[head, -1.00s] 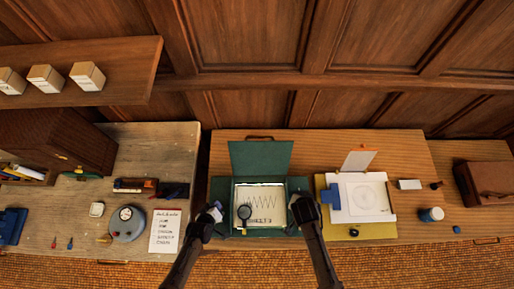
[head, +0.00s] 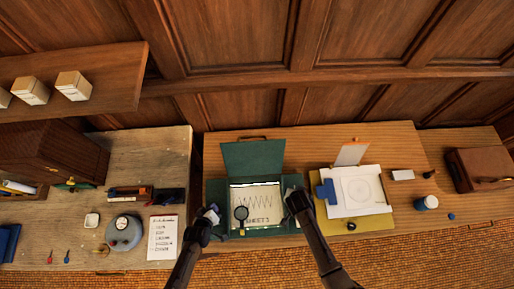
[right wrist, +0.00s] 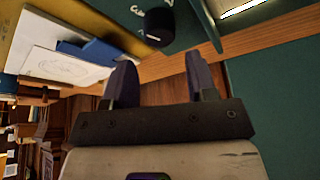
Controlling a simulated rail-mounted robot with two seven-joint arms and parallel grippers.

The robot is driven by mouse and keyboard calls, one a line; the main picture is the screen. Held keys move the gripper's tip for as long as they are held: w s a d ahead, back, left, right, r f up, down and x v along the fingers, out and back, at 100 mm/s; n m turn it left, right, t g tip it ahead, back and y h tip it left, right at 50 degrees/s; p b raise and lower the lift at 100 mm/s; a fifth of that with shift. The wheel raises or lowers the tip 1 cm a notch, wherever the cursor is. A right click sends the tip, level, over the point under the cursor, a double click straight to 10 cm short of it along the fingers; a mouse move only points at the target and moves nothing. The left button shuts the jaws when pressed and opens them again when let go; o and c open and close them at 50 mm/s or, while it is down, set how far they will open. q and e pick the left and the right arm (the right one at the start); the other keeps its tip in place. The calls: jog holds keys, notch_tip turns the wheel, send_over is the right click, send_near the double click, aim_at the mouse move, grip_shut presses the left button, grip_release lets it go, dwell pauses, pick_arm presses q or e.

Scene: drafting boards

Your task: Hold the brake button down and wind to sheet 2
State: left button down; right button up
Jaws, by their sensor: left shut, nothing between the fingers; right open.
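A green box (head: 215,190) with its lid (head: 253,158) raised stands on the wooden desk. Its lit window shows a sheet (head: 255,200) with a zigzag line and the label SHEET 3. A dark round lens-like part (head: 241,212) overlaps the sheet's lower left. My left gripper (head: 213,212) is shut and empty at the box's left front. My right gripper (head: 295,200) is over the box's right side; its open, empty fingers show in the right wrist view (right wrist: 158,80). A black knob (right wrist: 158,26) is just beyond those fingers. I cannot make out the brake button.
Right of the box lies a yellow board (head: 375,222) with white paper (head: 370,205) and a blue block (head: 327,190). A white-and-blue jar (head: 426,203) and a brown case (head: 480,168) are farther right. A written list (head: 162,238) and a round gauge (head: 124,233) lie left.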

jog(key=shift+x, duration=3.05)
jog(key=shift+c, duration=0.4)
jog(key=c, duration=0.5)
jog(key=shift+c, duration=0.2)
